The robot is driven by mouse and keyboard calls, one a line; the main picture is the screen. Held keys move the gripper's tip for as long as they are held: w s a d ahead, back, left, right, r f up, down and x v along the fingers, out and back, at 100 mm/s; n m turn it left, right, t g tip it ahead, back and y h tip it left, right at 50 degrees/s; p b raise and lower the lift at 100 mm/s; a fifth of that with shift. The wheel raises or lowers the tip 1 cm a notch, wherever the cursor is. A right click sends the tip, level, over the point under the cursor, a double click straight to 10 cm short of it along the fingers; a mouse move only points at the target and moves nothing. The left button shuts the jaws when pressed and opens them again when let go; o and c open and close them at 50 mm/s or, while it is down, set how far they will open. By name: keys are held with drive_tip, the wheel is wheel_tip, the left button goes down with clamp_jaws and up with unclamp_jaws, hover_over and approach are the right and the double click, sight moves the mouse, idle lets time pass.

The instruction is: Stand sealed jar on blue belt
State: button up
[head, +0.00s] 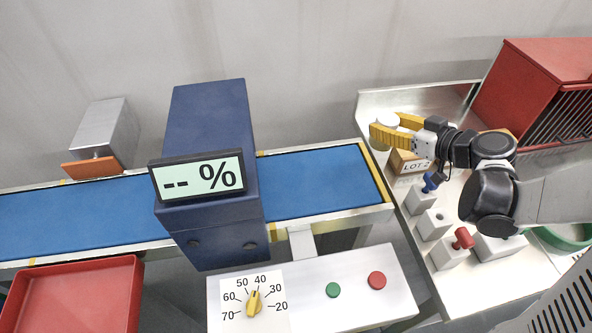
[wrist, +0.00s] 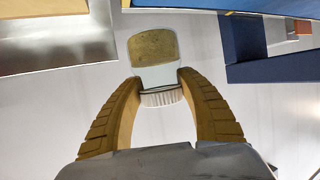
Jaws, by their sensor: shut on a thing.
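The jar is to the right of the right end of the blue belt (head: 310,183), near the steel bench's left edge. The belt also shows as a blue strip at the top of the wrist view (wrist: 265,5).
A dark blue housing with a "-- %" display (head: 198,176) straddles the belt. A LOT 2 box (head: 408,164), several small white blocks and a red bin (head: 540,85) are on the steel bench (head: 385,98). The belt right of the housing is clear.

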drive_tip(key=shift+w+a+n+g+y, duration=0.1)
drive_tip(key=shift+a+n+g+y, duration=0.45)
drive_tip(key=shift+n, duration=0.15)
drive_tip(key=shift+s+r+n+g+y, duration=0.2)
drive_tip(key=shift+s+n+g+y, duration=0.25)
drive_tip(key=shift+n+g+y, duration=0.4)
drive_tip(key=shift+s+a+r+n+g, duration=0.1)
drive_tip(key=shift+s+a+n+g, duration=0.15)
drive_tip(key=shift+n+g, duration=0.25)
drive_tip(key=shift+y, duration=0.3)
drive_tip(key=shift+s+a+f+b, duration=0.4)
drive_tip(key=shift+a+f+b, duration=0.7)
drive_tip(key=shift+a+f, duration=0.75)
drive_tip(key=shift+s+a+f+b, duration=0.35)
drive_tip(key=shift+a+f+b, duration=0.8)
drive_tip(key=shift+a+f, duration=0.75)
drive_tip(key=shift+s+a+f+b, duration=0.4)
drive_tip(key=shift+a+f+b, duration=0.7)
drive_tip(key=shift+a+f, duration=0.75)
drive_tip(key=shift+a+r, duration=0.1)
drive_tip(key=shift+r, duration=0.1)
drive_tip(key=shift+f, duration=0.15)
drive_tip(key=o, duration=1.3)
drive_tip(key=shift+c, duration=0.2)
